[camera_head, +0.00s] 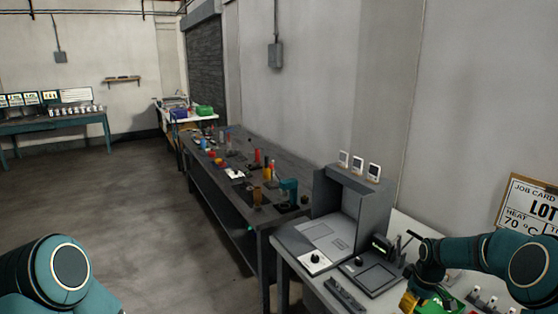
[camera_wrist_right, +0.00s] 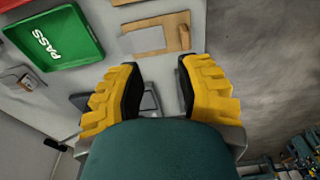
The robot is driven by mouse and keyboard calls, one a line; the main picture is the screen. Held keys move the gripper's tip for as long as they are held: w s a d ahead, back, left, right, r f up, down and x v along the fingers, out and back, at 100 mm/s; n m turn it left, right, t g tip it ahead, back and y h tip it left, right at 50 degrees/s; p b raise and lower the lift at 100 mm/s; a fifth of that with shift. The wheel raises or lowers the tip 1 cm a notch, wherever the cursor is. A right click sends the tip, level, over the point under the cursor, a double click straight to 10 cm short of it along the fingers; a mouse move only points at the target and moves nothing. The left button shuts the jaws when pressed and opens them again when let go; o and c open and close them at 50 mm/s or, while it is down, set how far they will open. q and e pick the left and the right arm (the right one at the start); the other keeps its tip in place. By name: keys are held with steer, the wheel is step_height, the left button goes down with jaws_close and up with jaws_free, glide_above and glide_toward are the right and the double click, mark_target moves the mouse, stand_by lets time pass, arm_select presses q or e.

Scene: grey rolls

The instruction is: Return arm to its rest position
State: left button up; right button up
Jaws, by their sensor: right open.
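My right arm reaches in from the right edge of the head view, over the near bench. My right gripper (camera_head: 408,301) shows low in that view, its yellow finger partly cut off by the bottom edge. In the right wrist view the two yellow fingers (camera_wrist_right: 157,82) stand apart with nothing between them. The gripper is open and empty, above the bench surface. My left arm shows only as a teal joint at the lower left of the head view. Its gripper is out of view.
A green tray marked PASS (camera_wrist_right: 55,38) lies on the bench (camera_wrist_right: 97,18) near a wooden board (camera_wrist_right: 177,33). A grey booth (camera_head: 345,205) stands left of my right arm. A long dark table (camera_head: 225,195) with several coloured items runs behind. The floor at left is clear.

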steer(key=s+a+f+m+y+b, duration=0.1)
steer(key=s+a+f+y+b, duration=0.1)
steer(key=s+a+f, duration=0.55)
steer(key=s+a+f+m+y+b, duration=0.1)
steer(key=s+a+f+m+b, duration=0.15)
steer(key=a+f, duration=0.85)
steer(key=s+a+f+m+b, duration=0.2)
steer(key=s+a+m+b, duration=0.1)
steer(key=s+a, duration=0.9)
steer(key=s, duration=0.3)
steer(key=shift+s+t, duration=0.2)
steer(key=shift+t, duration=0.1)
